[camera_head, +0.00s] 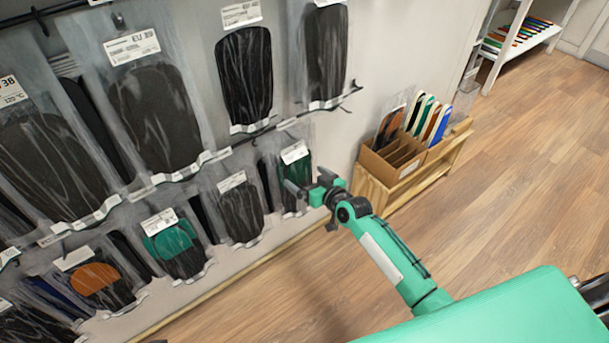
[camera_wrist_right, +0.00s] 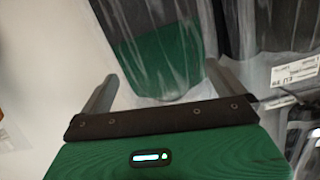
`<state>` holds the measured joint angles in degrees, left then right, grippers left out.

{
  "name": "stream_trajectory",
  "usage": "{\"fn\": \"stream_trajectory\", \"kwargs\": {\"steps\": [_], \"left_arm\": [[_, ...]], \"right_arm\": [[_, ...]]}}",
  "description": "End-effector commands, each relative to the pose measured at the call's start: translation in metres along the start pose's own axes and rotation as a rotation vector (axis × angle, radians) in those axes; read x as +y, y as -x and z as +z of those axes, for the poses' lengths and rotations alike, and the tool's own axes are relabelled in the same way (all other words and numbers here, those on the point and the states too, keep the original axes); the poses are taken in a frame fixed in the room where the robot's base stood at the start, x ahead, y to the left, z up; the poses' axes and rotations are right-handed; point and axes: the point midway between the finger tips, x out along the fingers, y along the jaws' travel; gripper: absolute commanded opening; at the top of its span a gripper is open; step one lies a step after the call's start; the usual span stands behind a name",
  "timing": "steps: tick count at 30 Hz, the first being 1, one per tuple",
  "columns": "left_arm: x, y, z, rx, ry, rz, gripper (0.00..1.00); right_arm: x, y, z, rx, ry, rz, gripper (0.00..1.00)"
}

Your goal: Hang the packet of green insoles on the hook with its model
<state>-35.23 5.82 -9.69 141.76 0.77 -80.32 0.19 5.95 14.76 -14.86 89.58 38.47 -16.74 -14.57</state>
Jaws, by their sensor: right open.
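A clear packet of green insoles (camera_head: 293,190) with a white label hangs at the right end of the lower wall row. My right gripper (camera_head: 306,191) is at this packet's lower right side, with its fingers open. In the right wrist view, the packet (camera_wrist_right: 168,55) shows a green area below a black area, and the right gripper's open fingers (camera_wrist_right: 158,82) stand on either side of it. I cannot tell whether they touch the plastic. The packet's hook is hidden. Another packet with a green and black insole (camera_head: 172,243) hangs further left. My left gripper is out of view.
Packets of black insoles (camera_head: 242,80) fill the upper row, and one with an orange patch (camera_head: 95,280) hangs lower left. A cardboard box (camera_head: 392,165) of coloured insoles sits on a low wooden bench (camera_head: 428,165). The wooden floor (camera_head: 505,200) is clear.

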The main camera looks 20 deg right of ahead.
Motion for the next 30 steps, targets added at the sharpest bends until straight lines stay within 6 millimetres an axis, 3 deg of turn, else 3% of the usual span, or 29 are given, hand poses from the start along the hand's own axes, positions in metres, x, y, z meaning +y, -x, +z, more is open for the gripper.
{"fn": "stream_trajectory", "kwargs": {"steps": [5, 15, 21, 30], "left_arm": [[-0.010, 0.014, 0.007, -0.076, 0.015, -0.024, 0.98], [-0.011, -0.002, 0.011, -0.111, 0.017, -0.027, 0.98], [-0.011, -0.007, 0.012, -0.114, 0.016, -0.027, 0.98], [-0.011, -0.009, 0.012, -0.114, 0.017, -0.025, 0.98]], "right_arm": [[-0.001, 0.039, -0.001, -0.002, 0.002, -0.001, 1.00], [-0.001, 0.101, -0.001, -0.001, 0.001, -0.001, 1.00], [-0.001, 0.118, 0.000, 0.000, 0.000, -0.001, 1.00], [-0.001, 0.121, 0.000, -0.003, 0.000, -0.001, 1.00]]}}
